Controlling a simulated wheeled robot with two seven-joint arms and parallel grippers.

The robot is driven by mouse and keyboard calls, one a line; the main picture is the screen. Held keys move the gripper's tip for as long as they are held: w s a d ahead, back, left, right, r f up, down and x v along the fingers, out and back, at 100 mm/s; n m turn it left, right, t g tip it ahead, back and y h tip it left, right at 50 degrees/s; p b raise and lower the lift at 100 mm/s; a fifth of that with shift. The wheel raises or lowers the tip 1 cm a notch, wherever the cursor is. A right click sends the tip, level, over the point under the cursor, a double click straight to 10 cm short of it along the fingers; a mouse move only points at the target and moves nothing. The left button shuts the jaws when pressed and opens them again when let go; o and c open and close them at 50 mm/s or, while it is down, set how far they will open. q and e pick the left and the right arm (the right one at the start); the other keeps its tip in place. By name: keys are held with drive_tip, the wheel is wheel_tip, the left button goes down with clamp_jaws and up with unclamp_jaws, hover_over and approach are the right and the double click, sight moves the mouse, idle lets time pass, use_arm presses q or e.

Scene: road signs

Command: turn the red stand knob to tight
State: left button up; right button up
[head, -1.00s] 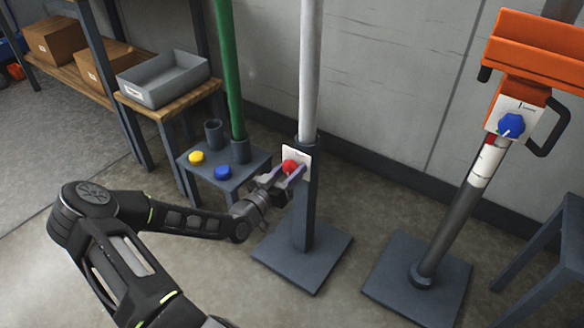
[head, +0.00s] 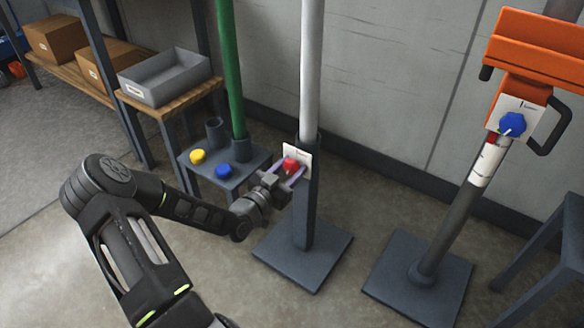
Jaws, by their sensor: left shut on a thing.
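The red stand knob (head: 291,166) sits on a white plate (head: 303,157) on the dark post of the middle stand (head: 306,215). A light pole (head: 311,70) rises upright from that post. My left gripper (head: 289,174) comes from the left, with its two fingers around the red knob, and is shut on it. The marks on the white plate are too small to read, so the knob's setting cannot be told. My right gripper is not in the view.
An orange-topped stand with a blue knob (head: 512,124) is at the right. Floor between the stand bases is narrow.

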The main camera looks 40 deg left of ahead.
use_arm(q)
drive_tip(key=o, duration=1.4)
drive_tip(key=s+p, duration=0.2)
drive_tip(key=s, duration=0.5)
drive_tip(key=shift+s+d, duration=0.1)
drive_tip(key=shift+s, duration=0.3)
